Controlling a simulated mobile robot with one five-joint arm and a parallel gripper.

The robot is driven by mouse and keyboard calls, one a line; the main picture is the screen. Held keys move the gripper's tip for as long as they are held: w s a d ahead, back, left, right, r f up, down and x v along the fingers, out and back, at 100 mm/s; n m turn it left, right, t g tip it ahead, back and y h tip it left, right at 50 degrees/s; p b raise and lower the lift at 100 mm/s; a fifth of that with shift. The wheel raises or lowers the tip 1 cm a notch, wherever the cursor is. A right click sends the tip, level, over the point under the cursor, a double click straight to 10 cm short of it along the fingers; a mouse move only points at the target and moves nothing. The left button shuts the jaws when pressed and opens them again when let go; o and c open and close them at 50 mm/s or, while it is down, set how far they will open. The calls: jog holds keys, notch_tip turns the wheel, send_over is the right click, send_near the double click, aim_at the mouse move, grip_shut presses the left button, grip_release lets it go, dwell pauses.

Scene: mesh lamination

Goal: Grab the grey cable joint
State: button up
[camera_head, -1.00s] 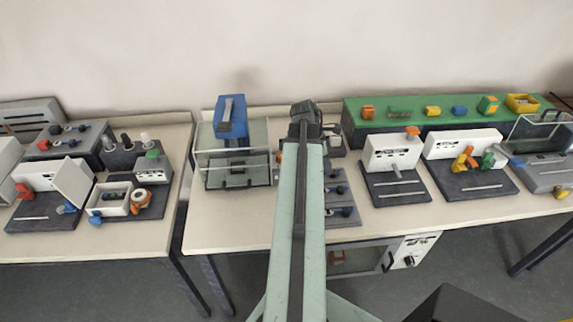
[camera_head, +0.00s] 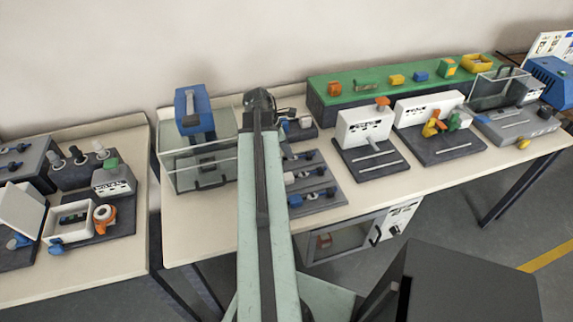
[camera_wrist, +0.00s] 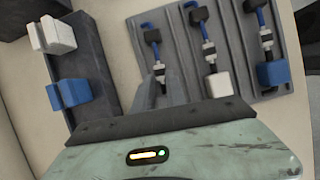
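A dark grey tray (camera_wrist: 231,78) in the wrist view holds three blue-and-black cables side by side. The middle cable ends in a white block (camera_wrist: 218,84) and the right one in a blue block (camera_wrist: 273,74). The left cable (camera_wrist: 153,36) runs down to my gripper (camera_wrist: 160,84), whose two grey fingers stand apart at its lower end. A grey joint there cannot be told from the fingers. The tray also shows in the head view (camera_head: 325,196), right of my arm; my gripper (camera_head: 259,101) is seen from behind with its fingertips hidden.
In the wrist view, a dark rack (camera_wrist: 91,62) with white and blue blocks stands close left of my gripper. In the head view, a clear box with a blue top (camera_head: 194,110) stands left of my arm. A white unit (camera_head: 364,127) stands right of the tray.

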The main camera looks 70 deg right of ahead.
jog(key=b+x, duration=0.2)
jog(key=x, duration=0.1)
jog(key=shift+f, duration=0.25)
jog(key=shift+r, duration=0.2)
jog(key=shift+s, duration=0.1)
grip_shut()
jog(key=shift+r+p, duration=0.1)
jog(key=shift+p, duration=0.25)
